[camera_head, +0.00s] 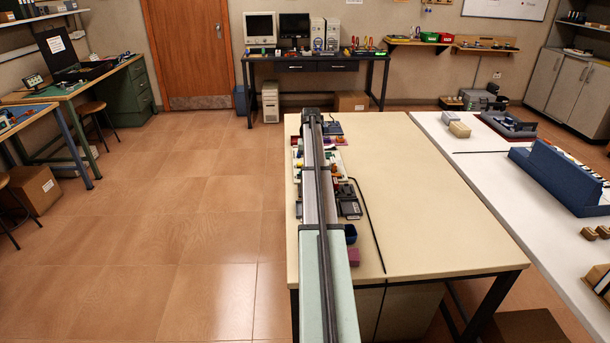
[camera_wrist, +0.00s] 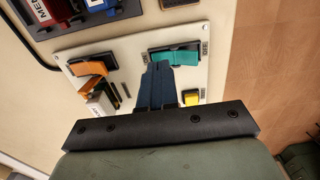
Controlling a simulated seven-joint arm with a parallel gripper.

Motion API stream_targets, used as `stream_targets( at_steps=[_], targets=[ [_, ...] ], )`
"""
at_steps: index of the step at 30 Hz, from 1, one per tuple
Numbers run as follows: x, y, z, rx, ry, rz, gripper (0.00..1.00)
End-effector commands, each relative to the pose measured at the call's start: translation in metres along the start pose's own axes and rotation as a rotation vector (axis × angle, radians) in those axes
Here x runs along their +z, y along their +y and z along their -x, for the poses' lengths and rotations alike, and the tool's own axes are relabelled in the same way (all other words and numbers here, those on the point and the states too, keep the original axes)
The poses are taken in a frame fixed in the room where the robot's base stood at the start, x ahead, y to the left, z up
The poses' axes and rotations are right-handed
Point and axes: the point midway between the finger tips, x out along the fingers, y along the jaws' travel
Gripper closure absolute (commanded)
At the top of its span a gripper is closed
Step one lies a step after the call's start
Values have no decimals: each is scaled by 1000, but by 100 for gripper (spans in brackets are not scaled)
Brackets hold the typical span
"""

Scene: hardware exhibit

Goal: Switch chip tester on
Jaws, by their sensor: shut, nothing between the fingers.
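In the wrist view a white switch panel (camera_wrist: 130,57) carries an orange rocker switch (camera_wrist: 90,69), a teal rocker switch (camera_wrist: 174,57), a white switch (camera_wrist: 101,104) and a yellow switch (camera_wrist: 191,97). My gripper (camera_wrist: 160,70) is shut and empty. Its blue fingertips are over the panel, at the lower edge of the teal switch; I cannot tell whether they touch it. In the head view my arm hides the gripper and most of the panel.
A red block (camera_wrist: 60,8) and a blue block with labels sit in a dark holder beyond the panel. The panel lies near the left edge of the cream table (camera_head: 430,200). A thin black rod (camera_head: 368,225) lies right of the devices. The table's right part is clear.

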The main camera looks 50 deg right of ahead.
Motion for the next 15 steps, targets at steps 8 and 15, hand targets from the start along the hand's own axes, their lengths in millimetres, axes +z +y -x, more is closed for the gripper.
stream_targets(
  at_steps=[8, 15],
  targets=[
    [0, 0, 21, 0, 0, 0, 100],
    [0, 0, 39, 0, 1, 0, 100]
  ],
)
